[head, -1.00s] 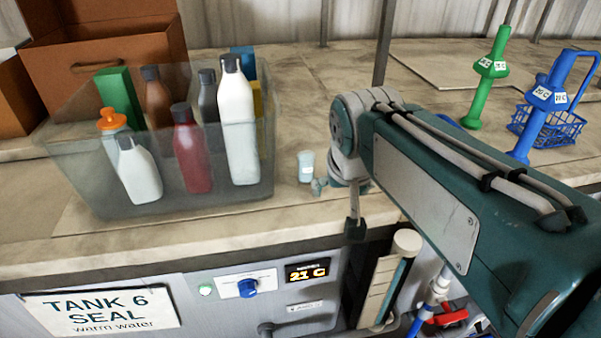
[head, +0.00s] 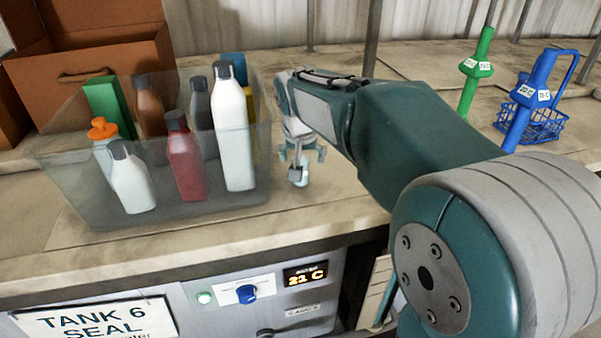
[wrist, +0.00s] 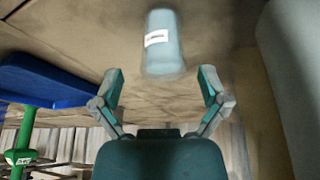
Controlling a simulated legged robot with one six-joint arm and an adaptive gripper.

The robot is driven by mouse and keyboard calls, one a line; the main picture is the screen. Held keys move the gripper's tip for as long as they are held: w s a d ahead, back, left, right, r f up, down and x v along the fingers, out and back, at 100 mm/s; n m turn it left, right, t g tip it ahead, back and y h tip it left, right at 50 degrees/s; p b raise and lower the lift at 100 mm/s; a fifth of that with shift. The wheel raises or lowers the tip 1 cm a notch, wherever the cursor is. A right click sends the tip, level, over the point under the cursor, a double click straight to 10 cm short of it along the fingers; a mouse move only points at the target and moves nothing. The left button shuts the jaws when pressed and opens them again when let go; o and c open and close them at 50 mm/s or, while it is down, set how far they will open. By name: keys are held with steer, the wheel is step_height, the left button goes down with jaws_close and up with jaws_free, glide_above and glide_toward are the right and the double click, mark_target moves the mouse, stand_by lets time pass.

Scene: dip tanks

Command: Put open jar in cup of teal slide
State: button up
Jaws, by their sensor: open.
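A small pale blue-teal jar with a white label shows in the wrist view (wrist: 163,45), ahead of and between the spread fingers. I cannot tell from here whether it has a lid. My gripper (wrist: 162,76) is open, with one finger toward each side of the jar and no visible contact. In the head view my gripper (head: 301,165) points down at the counter just right of the clear bin, and it largely hides the jar. I cannot make out a teal slide with a cup for certain; a pale upright piece with a teal edge (head: 378,290) is partly hidden below the counter edge.
A clear bin (head: 100,205) full of bottles stands close left of my gripper. Green (head: 472,75) and blue (head: 530,105) labelled handles and a blue basket (head: 548,128) stand at the right. The Tank 6 panel (head: 225,293) is below the counter's front edge.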

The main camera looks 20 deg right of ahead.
steer(key=x, duration=0.2)
steer(key=shift+w+f, duration=0.15)
steer(key=shift+f, duration=0.15)
steer(key=shift+w+a+f, duration=0.2)
steer(key=shift+f, duration=0.3)
steer(key=shift+c, duration=0.3)
steer(key=shift+d, duration=0.1)
jaws_close()
